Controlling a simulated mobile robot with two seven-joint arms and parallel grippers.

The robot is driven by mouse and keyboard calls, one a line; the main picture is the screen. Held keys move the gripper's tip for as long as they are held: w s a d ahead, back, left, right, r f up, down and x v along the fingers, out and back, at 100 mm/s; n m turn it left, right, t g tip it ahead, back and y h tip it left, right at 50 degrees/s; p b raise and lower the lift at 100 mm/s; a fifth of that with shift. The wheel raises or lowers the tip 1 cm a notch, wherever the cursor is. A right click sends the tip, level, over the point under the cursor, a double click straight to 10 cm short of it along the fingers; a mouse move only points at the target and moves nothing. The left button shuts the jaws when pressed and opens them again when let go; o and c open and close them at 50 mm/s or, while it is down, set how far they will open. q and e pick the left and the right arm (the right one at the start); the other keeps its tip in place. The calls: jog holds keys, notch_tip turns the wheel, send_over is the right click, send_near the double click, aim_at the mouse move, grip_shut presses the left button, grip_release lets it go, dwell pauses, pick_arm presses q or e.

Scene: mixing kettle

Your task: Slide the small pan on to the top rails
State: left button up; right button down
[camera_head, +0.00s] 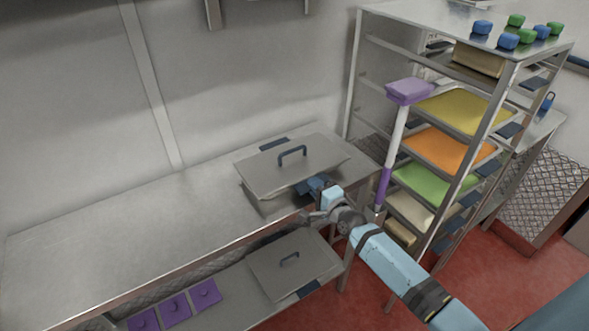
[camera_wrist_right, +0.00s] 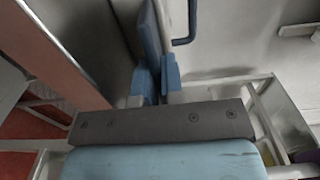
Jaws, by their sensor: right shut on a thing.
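A grey lidded pan (camera_head: 270,172) with a blue lid handle and blue side handles sits on the steel table's right end. In the wrist view its lid handle (camera_wrist_right: 185,40) shows at the top. My right gripper (camera_head: 318,187) is at the pan's front right side, shut on its blue side handle (camera_wrist_right: 149,35); my right fingers (camera_wrist_right: 157,82) show around it in the wrist view. Another lidded pan (camera_head: 285,272) is on the lower shelf. I cannot tell which is the small one. The rack's upper rails (camera_head: 393,46) are at the right. My left gripper is out of view.
A rack (camera_head: 497,97) holds yellow, orange, green and pale trays, with a brown box (camera_head: 478,59) near its top. A purple-headed brush (camera_head: 410,91) leans at its front. Blue and green pieces lie on top. The steel table's left half (camera_head: 110,230) is clear.

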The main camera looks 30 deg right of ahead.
jog(key=shift+r+p, duration=2.25)
jog(key=shift+r, duration=0.5)
